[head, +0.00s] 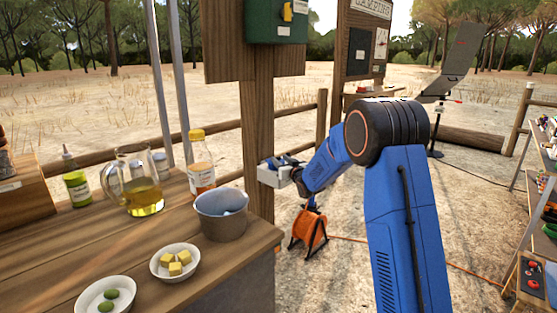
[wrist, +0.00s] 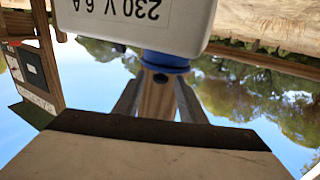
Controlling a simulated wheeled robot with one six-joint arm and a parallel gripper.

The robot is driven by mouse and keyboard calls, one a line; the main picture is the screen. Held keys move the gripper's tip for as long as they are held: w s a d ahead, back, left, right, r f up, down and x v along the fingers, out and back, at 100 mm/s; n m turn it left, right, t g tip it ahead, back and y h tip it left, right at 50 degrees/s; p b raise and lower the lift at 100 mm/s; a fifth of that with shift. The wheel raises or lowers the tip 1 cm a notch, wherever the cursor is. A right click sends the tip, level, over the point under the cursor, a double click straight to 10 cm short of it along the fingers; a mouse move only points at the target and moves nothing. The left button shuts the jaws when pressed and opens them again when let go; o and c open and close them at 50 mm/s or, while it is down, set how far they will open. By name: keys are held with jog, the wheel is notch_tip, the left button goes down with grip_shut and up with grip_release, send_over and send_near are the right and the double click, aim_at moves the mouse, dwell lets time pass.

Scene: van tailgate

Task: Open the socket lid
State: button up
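The socket is a pale grey-white box (head: 270,177) at the wooden post in the head view. Its underside part fills the top of the wrist view, with the upside-down label "230 V 6 A" (wrist: 140,12). A blue round part, seemingly the socket's lid (wrist: 165,61), shows below that box in the wrist view. My gripper (wrist: 158,85) has its two grey fingers apart, with wood visible between them and nothing held. The fingertips are close to the blue part; I cannot tell whether they touch it. In the head view my wrist partly hides the socket.
A wooden counter (head: 75,255) at left holds a grey pot (head: 222,222), an oil jug (head: 140,185), bottles and small bowls. A green box (head: 262,30) hangs above on the post (head: 258,120). An orange cable reel (head: 309,230) stands on the ground behind my arm.

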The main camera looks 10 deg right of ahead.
jog(key=shift+x, duration=1.35)
grip_shut()
jog(key=shift+a+r, duration=0.1)
